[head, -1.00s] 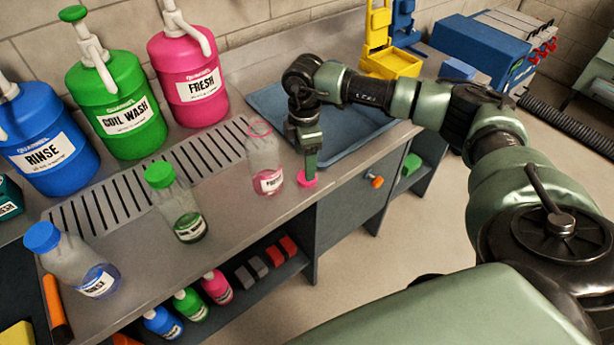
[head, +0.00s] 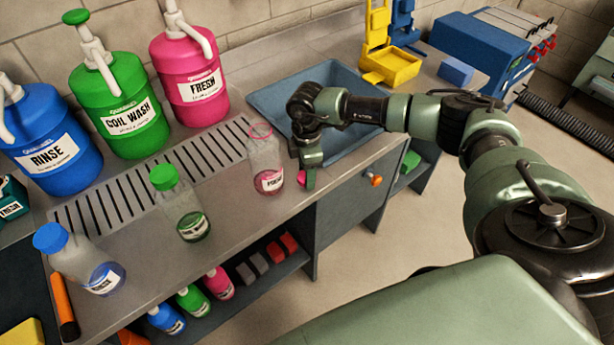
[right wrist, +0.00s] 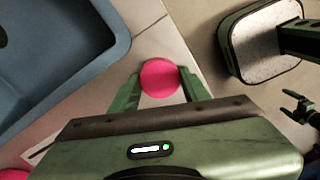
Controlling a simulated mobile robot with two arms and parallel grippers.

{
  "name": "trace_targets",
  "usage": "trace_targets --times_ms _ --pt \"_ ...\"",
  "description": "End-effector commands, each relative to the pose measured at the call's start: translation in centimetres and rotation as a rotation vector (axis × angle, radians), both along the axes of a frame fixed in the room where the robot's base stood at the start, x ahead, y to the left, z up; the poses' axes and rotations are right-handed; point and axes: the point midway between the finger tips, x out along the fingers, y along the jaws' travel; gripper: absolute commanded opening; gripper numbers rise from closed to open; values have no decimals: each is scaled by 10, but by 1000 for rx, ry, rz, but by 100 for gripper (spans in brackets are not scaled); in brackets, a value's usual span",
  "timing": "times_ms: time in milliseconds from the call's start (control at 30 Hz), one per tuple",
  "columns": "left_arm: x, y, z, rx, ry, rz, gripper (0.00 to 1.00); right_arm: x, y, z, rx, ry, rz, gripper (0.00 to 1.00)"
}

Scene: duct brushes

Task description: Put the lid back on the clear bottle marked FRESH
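The clear bottle marked FRESH (head: 268,172) stands upright on the counter with a little pink liquid in it. Its pink-rimmed mouth (head: 260,132) is uncovered. My right gripper (head: 306,178) is just right of the bottle, pointing down near the counter's front edge. It is shut on the round pink lid (head: 302,178). The right wrist view shows the lid (right wrist: 160,78) between the two fingertips, touching both. I cannot tell how far the lid is above the counter.
Green-capped (head: 178,205) and blue-capped (head: 80,262) bottles stand left of the FRESH bottle. Large RINSE (head: 45,150), COIL WASH (head: 120,110) and FRESH (head: 195,85) pump jugs stand behind.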

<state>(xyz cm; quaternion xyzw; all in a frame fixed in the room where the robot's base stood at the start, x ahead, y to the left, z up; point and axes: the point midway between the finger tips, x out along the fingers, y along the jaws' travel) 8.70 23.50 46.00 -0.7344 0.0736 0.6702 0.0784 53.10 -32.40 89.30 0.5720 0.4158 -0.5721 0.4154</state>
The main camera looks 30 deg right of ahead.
Motion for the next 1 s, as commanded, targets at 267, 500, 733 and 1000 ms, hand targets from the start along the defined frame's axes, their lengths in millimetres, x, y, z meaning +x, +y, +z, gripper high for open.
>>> trace_targets --times_ms 267,500,733,1000 --pt "0 0 0 0 1 0 95 0 0 0 0 0 0 9" --pt "0 0 -1 0 1 0 95 1 0 5 0 -2 -1 9" --pt "0 0 -9 -1 0 0 95 2 0 34 1 -7 0 9" --pt "0 -1 -27 -1 0 0 95 2 0 108 1 -9 0 9"
